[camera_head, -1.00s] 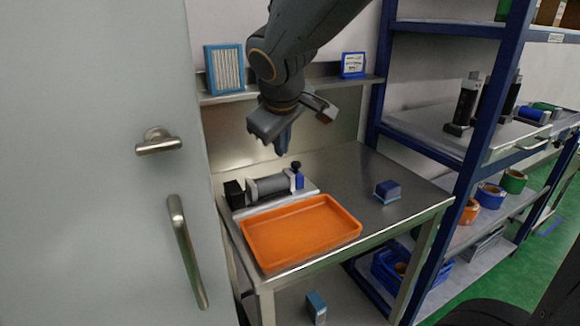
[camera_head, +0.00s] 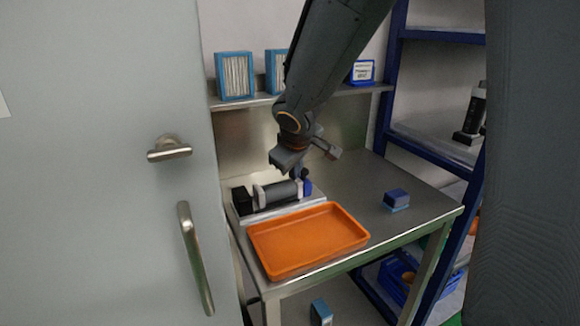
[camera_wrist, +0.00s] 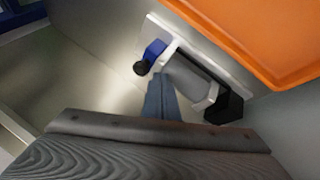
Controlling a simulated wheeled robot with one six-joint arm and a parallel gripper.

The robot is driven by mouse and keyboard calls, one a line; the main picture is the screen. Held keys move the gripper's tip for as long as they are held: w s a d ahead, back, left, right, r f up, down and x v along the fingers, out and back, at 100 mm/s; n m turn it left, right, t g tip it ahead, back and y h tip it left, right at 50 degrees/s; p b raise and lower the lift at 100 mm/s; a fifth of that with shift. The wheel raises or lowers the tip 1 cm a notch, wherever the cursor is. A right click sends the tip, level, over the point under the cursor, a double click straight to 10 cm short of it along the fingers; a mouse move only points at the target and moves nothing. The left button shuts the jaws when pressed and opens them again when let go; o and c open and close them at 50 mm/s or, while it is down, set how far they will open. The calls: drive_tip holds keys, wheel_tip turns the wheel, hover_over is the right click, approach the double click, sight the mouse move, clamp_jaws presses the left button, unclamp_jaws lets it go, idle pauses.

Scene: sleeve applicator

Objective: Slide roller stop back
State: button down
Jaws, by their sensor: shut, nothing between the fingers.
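The sleeve applicator has a pale base plate (camera_wrist: 225,62) with a grey roller (camera_head: 277,194) lying along it. A black block (camera_head: 242,201) stands at the roller's left end. The blue roller stop (camera_head: 306,187) with a dark knob is at the right end, partly hidden by my gripper. In the wrist view the blue stop (camera_wrist: 153,50) and its dark knob (camera_wrist: 140,68) show clearly. My gripper (camera_wrist: 158,78) is shut and empty, its blue fingertips pointing down beside the roller's stop end. I cannot tell whether they touch it.
An orange tray (camera_head: 310,264) lies right in front of the applicator. A small blue box (camera_head: 396,199) sits to the right on the steel table (camera_head: 350,185). A grey door (camera_head: 100,230) closes off the left, and blue shelving (camera_head: 430,150) stands right. The tabletop behind is mostly clear.

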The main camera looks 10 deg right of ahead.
sight(311, 183)
drive_tip(key=shift+w+d+f, duration=0.15)
drive_tip(key=shift+w+d, duration=0.4)
drive_tip(key=shift+d, duration=0.1)
drive_tip(key=shift+w+d+p, duration=0.15)
drive_tip(key=shift+d+p, duration=0.35)
drive_tip(key=shift+d, duration=0.45)
drive_tip(key=shift+w+d+p, duration=0.15)
drive_tip(key=shift+d+p, duration=0.3)
drive_tip(key=shift+d, duration=0.5)
drive_tip(key=s+a+r, duration=0.4)
drive_tip(key=s+r, duration=0.4)
drive_tip(key=r, duration=0.1)
drive_tip(key=shift+a+b, duration=0.3)
drive_tip(key=shift+a, duration=0.1)
